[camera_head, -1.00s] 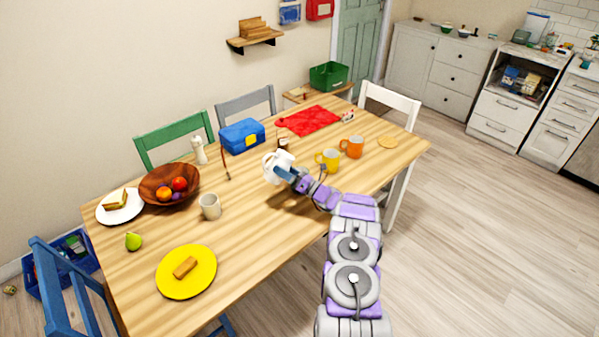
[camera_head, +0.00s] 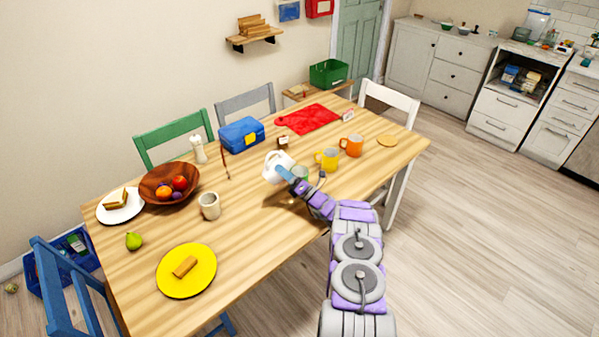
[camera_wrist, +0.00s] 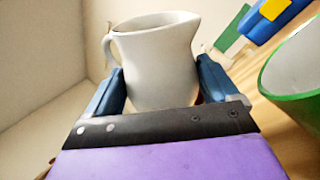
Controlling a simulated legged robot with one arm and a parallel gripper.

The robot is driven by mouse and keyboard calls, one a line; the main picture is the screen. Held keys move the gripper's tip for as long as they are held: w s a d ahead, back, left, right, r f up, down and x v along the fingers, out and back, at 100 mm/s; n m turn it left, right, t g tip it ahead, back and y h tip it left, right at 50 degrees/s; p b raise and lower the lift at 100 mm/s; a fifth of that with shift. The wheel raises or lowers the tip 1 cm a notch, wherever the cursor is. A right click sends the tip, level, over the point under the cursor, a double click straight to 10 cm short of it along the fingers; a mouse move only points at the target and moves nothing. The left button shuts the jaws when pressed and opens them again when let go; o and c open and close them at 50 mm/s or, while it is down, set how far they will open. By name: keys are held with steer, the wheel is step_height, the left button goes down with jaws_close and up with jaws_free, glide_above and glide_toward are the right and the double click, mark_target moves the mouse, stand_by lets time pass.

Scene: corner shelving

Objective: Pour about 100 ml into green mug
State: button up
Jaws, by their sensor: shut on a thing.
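My gripper (camera_head: 284,172) is shut on a white pitcher (camera_head: 276,164) and holds it above the table. In the wrist view the pitcher (camera_wrist: 158,65) sits between the blue fingers, handle on the left, spout on the right. It looks tilted with its spout toward the green mug (camera_head: 302,172), which shows just right of it and is partly hidden by my arm. In the wrist view the green mug (camera_wrist: 296,82) is cut off at the right edge; its rim is green and its inside pale. No stream of liquid is visible, and the pitcher's contents are hidden.
A yellow mug (camera_head: 328,158) and an orange mug (camera_head: 352,146) stand to the right. A grey-white cup (camera_head: 210,206) and a fruit bowl (camera_head: 155,182) are left; a blue lunch box (camera_head: 241,135) is behind. The table's front middle (camera_head: 250,240) is clear.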

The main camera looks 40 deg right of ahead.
steer(key=shift+r+m+t+h+p, duration=0.4)
steer(key=shift+m+h, duration=0.35)
steer(key=shift+m, duration=0.4)
steer(key=shift+r+m+t+h+p, duration=0.25)
steer(key=shift+r+m+t+h, duration=0.2)
steer(key=shift+m+h, duration=0.5)
stand_by(0.6)
steer(key=shift+m, duration=0.5)
steer(key=shift+f+m+h, duration=0.15)
steer(key=shift+m+h, duration=0.25)
steer(key=shift+m, duration=0.3)
steer(key=shift+a, duration=0.1)
